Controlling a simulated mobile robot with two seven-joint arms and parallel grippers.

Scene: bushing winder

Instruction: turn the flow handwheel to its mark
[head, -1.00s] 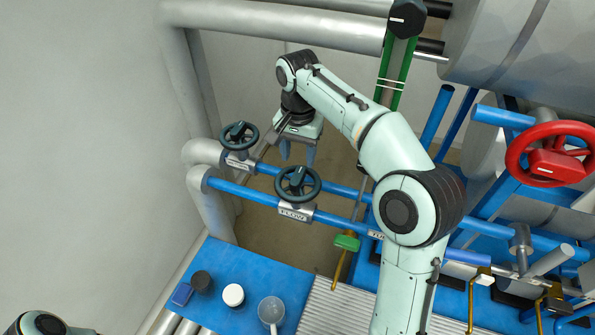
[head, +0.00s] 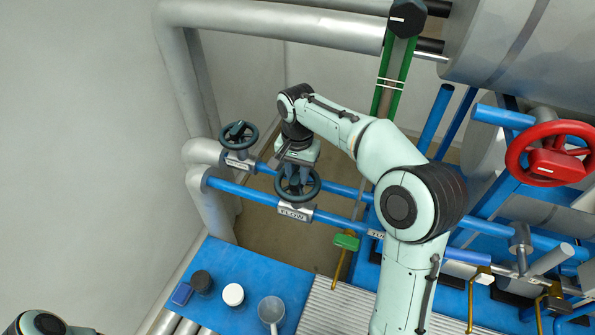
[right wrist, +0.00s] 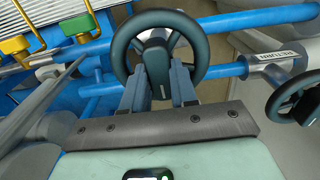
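The flow handwheel (head: 297,187) is a dark teal wheel on the blue pipe, above a plate lettered FLOW (head: 293,213). My right gripper (head: 293,170) is over it from behind and partly covers its far side. In the right wrist view the handwheel (right wrist: 157,60) is in front of my right gripper (right wrist: 156,80). The two fingers are apart, one on each side of the dark block at the wheel's middle. I cannot tell whether they touch it. I cannot make out the mark. My left gripper is out of view.
A second dark handwheel (head: 238,136) stands close by at the upper left, on the pipe labelled RETURN (right wrist: 275,53). A red handwheel (head: 550,153) is at the right. A green-handled valve (head: 346,242) is below right. A black cap (head: 202,282), a white cap (head: 233,294) and a cup (head: 271,310) stand on the blue bench.

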